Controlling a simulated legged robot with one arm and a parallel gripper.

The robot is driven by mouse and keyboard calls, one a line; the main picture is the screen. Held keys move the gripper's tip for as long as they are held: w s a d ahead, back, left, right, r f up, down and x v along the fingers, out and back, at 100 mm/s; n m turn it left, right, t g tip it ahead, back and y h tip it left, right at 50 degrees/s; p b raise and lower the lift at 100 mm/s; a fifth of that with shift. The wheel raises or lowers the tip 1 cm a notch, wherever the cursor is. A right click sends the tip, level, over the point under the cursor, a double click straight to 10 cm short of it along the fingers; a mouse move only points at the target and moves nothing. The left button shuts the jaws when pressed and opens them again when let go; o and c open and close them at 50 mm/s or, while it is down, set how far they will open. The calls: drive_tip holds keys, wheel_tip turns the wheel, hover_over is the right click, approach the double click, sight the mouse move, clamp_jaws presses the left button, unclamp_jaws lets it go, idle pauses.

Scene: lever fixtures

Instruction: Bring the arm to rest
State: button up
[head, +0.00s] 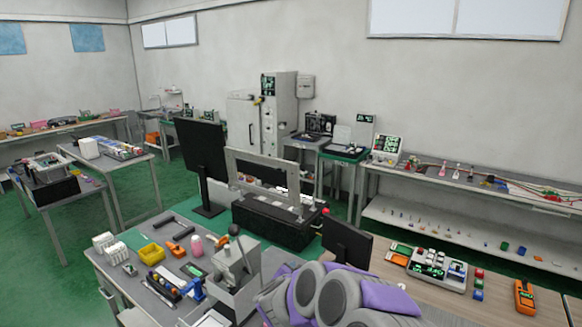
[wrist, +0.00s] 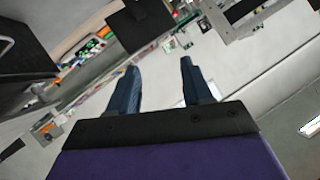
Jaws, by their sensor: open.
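My arm (head: 335,295), purple and grey, shows folded at the bottom middle of the head view, in front of the workbench. In the wrist view my gripper (wrist: 158,80) has its two dark blue fingers well apart, with nothing between them. The wrist picture is tilted and looks out over the room. The gripper's fingers cannot be made out in the head view. A grey lever fixture (head: 232,275) with a dark-knobbed lever (head: 238,240) stands on the bench just left of my arm. The arm and the fixture overlap in the picture; I cannot tell the gap.
The near bench (head: 105,262) holds a yellow bin (head: 152,254), a pink bottle (head: 197,245) and tools. A black monitor (head: 203,160) and a framed machine (head: 275,215) stand behind. A small dark screen (head: 346,241) is close behind my arm. Green floor (head: 60,225) is open at left.

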drive_tip(key=s+a+r+n+y+b, duration=0.2)
drive_tip(key=s+a+r+n+y, duration=0.25)
drive_tip(key=a+r+y, duration=0.2)
drive_tip(key=s+a+n+g+y+b, duration=0.1)
drive_tip(key=s+a+n+g+y, duration=0.2)
drive_tip(key=s, duration=0.8)
drive_tip(key=s+d+f+g+h+b, duration=0.1)
drive_tip(key=s+d+f+g+h, duration=0.1)
drive_tip(key=s+d, duration=0.5)
drive_tip(key=s+d+f+n+g+h+b, duration=0.1)
drive_tip(key=s+d+g, duration=0.4)
drive_tip(key=s, duration=1.2)
drive_tip(key=s+d+f+g+h+b, duration=0.1)
drive_tip(key=s+d+f+g+h, duration=0.2)
drive_tip(key=s+d, duration=0.6)
drive_tip(key=s+f+g, duration=0.1)
drive_tip(key=s, duration=0.3)
drive_tip(key=shift+d+b, duration=0.15)
drive_tip(key=shift+b, duration=0.2)
